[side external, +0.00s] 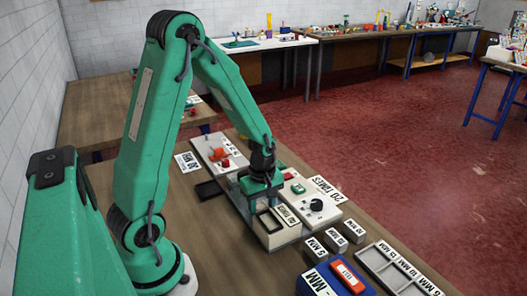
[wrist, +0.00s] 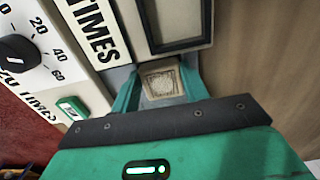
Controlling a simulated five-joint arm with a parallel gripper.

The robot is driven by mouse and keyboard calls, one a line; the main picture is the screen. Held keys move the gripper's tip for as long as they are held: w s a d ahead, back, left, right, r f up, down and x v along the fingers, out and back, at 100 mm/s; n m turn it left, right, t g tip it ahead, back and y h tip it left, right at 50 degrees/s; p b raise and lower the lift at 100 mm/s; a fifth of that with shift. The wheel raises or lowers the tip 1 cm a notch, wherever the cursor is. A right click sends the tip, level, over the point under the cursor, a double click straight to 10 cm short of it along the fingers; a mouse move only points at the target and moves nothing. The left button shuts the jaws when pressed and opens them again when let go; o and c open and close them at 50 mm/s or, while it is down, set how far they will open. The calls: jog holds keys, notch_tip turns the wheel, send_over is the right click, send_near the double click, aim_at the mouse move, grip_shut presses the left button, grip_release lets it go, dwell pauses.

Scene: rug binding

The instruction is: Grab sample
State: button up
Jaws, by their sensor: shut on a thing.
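The sample looks like a small beige square with a dark printed border (wrist: 161,79) in the wrist view. My gripper (wrist: 160,92) is shut on it, with one green finger at each side of the square. In the side external view my gripper (side external: 262,195) points down over the grey and white machine (side external: 282,240). The arm hides the sample in that view. I cannot tell whether the sample touches the surface under it.
A black-framed opening (wrist: 176,22) lies just beyond the fingertips. A white control box with a black dial (side external: 316,205) stands close on the right. Small labelled grey blocks (side external: 336,240), a blue box (side external: 335,279) and a compartment tray (side external: 393,268) stand nearer the front.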

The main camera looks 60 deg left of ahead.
aim_at(262, 209)
jog(key=shift+r, duration=0.15)
notch_tip(262, 209, up, 10)
dwell(0.7)
jog(key=shift+a, duration=0.15)
dwell(0.4)
